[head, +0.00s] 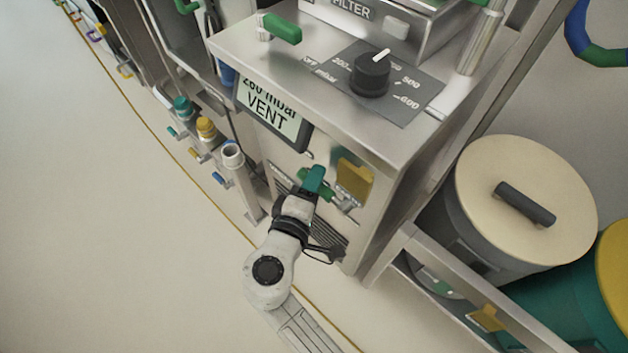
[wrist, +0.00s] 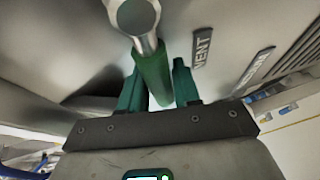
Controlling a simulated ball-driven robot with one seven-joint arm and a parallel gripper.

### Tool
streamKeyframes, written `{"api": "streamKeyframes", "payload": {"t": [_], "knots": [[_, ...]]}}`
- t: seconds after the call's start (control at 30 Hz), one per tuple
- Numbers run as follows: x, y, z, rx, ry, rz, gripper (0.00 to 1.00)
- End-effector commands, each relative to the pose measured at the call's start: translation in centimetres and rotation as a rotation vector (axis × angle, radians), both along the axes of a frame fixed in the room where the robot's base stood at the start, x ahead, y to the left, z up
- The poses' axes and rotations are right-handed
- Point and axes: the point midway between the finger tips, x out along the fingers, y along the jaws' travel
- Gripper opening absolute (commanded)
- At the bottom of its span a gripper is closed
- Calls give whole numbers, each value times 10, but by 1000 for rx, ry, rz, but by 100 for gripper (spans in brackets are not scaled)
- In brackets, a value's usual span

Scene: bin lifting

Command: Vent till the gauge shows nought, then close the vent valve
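The gauge display (head: 270,117) on the cabinet front reads VENT, with a partly cut-off mbar figure above that looks like 260. The vent valve has a green lever handle (wrist: 153,74) on a round metal hub (wrist: 134,16), beside a VENT label (wrist: 203,47). My gripper (wrist: 160,82) has its two green fingers on either side of this handle. A narrow gap shows near the right fingertip, so I cannot tell whether they clamp it. In the head view my gripper (head: 314,181) is at the valve, low on the cabinet front, and mostly hides the handle.
A black dial knob (head: 370,75) and a green handle (head: 282,28) are on the cabinet top. A lidded drum (head: 525,205) stands at right, behind a metal rail. Open floor lies to the left.

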Motion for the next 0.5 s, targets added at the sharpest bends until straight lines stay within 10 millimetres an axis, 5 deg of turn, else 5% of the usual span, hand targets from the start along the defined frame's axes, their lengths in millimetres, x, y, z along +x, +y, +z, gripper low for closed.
{"api": "streamKeyframes", "payload": {"t": [0.3, 0.5], "knots": [[0, 0, 0, 0, 0, 0, 1], [0, 0, 0, 0, 0, 0, 0]]}}
